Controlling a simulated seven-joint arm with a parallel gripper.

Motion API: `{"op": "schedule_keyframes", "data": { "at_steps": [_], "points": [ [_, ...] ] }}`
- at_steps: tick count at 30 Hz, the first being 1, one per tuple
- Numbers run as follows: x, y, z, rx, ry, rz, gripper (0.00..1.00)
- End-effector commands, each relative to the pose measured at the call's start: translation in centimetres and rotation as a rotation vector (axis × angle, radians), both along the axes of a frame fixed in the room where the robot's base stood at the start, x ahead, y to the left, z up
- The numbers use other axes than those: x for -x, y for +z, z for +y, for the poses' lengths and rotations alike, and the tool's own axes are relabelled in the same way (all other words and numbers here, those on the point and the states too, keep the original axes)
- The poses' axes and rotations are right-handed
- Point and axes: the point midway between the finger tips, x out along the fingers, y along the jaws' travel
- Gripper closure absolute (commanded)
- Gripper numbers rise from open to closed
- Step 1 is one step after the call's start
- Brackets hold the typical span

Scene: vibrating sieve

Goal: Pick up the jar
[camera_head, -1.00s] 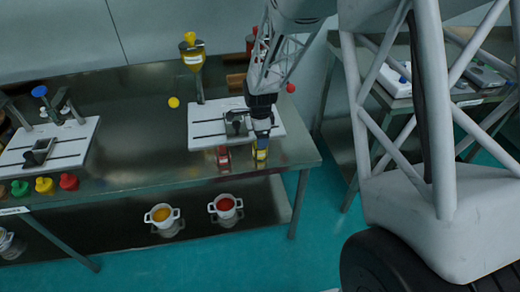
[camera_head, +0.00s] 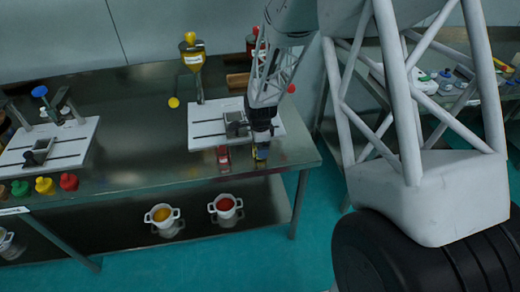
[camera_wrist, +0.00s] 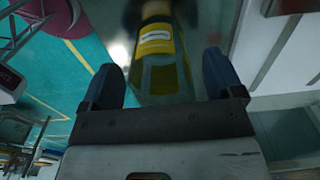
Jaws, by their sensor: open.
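A small jar with a yellow label (camera_head: 262,153) stands at the front right of the steel table. My gripper (camera_head: 262,141) is right above and around its top, hiding much of it. In the wrist view the yellow-labelled jar (camera_wrist: 157,42) stands between the two blue fingers of my open gripper (camera_wrist: 168,78). Whether either finger touches it, I cannot tell. A second small jar, with a red label (camera_head: 223,154), stands just to the left.
A white plate with a clamp device (camera_head: 205,128) lies right behind the jars. A funnel with yellow contents (camera_head: 192,56) stands behind it. The table's (camera_head: 140,172) front edge is close. White pots with yellow (camera_head: 162,215) and red (camera_head: 226,205) contents sit on the lower shelf.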

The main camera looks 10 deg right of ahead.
Motion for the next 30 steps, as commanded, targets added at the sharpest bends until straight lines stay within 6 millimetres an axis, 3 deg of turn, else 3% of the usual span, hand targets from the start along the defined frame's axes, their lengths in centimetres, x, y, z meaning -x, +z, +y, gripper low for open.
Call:
{"op": "schedule_keyframes", "data": {
  "at_steps": [18, 28, 30],
  "points": [
    [0.00, -0.32, 0.00, 0.000, 0.000, 0.000, 0.14],
    [0.00, -0.31, 0.00, 0.000, 0.000, 0.000, 0.64],
    [-0.01, -0.31, 0.00, 0.000, 0.000, 0.000, 0.67]
  ]
}}
